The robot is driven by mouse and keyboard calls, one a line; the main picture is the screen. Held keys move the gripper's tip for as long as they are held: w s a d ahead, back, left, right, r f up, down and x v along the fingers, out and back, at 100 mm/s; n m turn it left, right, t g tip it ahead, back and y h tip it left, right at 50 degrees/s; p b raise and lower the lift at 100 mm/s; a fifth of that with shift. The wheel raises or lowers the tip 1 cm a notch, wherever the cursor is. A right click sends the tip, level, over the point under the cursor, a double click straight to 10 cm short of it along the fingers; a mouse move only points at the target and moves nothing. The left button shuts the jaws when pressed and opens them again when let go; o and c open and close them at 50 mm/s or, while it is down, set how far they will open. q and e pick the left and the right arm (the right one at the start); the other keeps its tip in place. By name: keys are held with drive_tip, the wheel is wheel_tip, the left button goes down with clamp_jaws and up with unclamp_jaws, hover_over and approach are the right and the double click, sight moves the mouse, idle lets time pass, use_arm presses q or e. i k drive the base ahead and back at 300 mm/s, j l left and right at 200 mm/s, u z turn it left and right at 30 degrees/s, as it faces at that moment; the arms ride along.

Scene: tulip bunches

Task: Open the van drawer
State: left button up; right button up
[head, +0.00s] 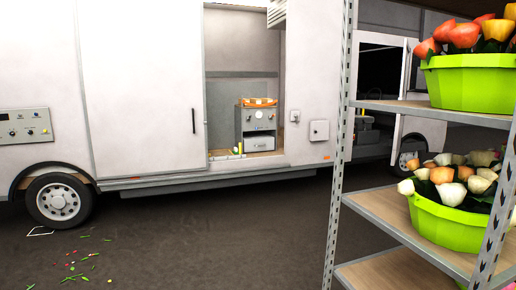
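A white van (140,90) stands across the back of the head view, its side door opening showing the inside. In the opening a grey cabinet (243,127) stands on the van floor, with an orange item (258,101) on its top. A light-coloured drawer front (258,140) shows low on the cabinet and looks shut. Neither of my grippers is in view. The cabinet is well away from me, across the floor.
A metal shelf rack (335,190) stands close at the right, holding green tubs of tulips, one upper (470,85) and one lower (450,225). Small green and red scraps (80,268) lie on the floor at lower left. The dark floor (220,235) between is clear.

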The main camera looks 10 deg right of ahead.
sight(253, 145)
drive_tip(key=i+u, duration=0.15)
drive_tip(key=i, duration=2.85)
drive_tip(key=i+l+z, duration=0.2)
drive_tip(key=i, duration=0.3)
drive_tip(key=i+j+z, duration=0.15)
drive_tip(key=i, duration=0.3)
drive_tip(key=i+z, duration=0.2)
drive_tip(key=i, duration=0.3)
drive_tip(key=i+j+z, duration=0.2)
drive_tip(key=i, duration=0.3)
drive_tip(key=i+j+z, duration=0.15)
drive_tip(key=i, duration=0.3)
drive_tip(key=i+l+z, duration=0.1)
drive_tip(key=i+l, duration=0.15)
drive_tip(key=i, duration=0.8)
drive_tip(key=i+l+z, duration=0.1)
drive_tip(key=i, duration=0.95)
drive_tip(key=i+l, duration=0.2)
drive_tip(key=i, duration=0.9)
drive_tip(key=l+z, duration=0.05)
